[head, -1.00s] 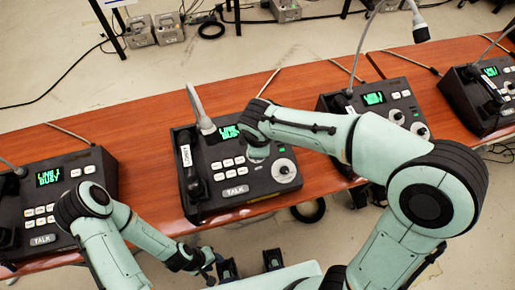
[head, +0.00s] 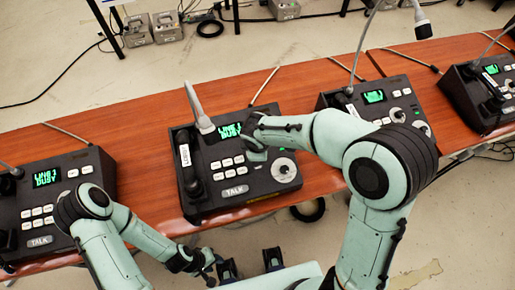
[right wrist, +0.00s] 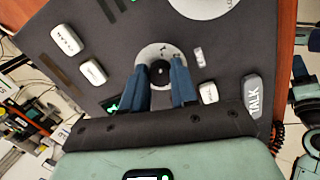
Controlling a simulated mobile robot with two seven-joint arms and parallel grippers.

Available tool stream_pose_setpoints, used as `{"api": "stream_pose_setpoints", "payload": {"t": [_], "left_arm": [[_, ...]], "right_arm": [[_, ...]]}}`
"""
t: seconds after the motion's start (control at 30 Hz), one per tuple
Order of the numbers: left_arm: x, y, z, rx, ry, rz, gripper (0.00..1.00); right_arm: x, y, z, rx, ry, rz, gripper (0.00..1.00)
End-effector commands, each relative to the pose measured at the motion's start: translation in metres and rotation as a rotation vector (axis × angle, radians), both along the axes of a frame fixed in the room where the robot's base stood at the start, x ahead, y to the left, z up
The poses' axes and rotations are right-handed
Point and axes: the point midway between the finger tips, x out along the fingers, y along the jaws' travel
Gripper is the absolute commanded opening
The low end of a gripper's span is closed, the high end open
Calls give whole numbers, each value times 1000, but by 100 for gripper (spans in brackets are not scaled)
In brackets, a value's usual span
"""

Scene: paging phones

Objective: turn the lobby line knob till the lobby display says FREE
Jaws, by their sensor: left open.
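The lobby phone (head: 205,205), a dark console with a LOBBY label on its handset (head: 189,165), stands in the middle of the head view. Its green display (head: 229,131) reads LINE 1 BUSY. My right gripper (right wrist: 160,66) points down at its panel. Its blue fingers stand on either side of a small dark knob (right wrist: 160,73) on a pale dial; whether they press on it is unclear. A larger pale dial (head: 284,168) lies beside it, outside the fingers. The small knob is hidden in the head view. My left gripper (head: 209,267) is open and empty near the table's front edge.
Similar phones stand on the wooden table, one at left (head: 75,215) with display LINE 1 BUSY, and two at right (head: 350,105) (head: 470,100). The TALK button (right wrist: 254,95) lies right of my right fingers.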

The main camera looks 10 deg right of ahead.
Motion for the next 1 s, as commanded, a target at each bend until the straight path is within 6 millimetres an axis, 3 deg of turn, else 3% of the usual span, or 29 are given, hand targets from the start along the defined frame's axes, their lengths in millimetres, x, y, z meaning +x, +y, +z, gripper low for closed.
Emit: {"api": "stream_pose_setpoints", "payload": {"t": [0.47,1.0], "left_arm": [[-4,0,-8,0,4,0,43],[-14,0,-34,0,16,0,43]], "right_arm": [[0,0,-1,21,-1,-78,0],[0,0,-1,124,2,-471,0]]}}
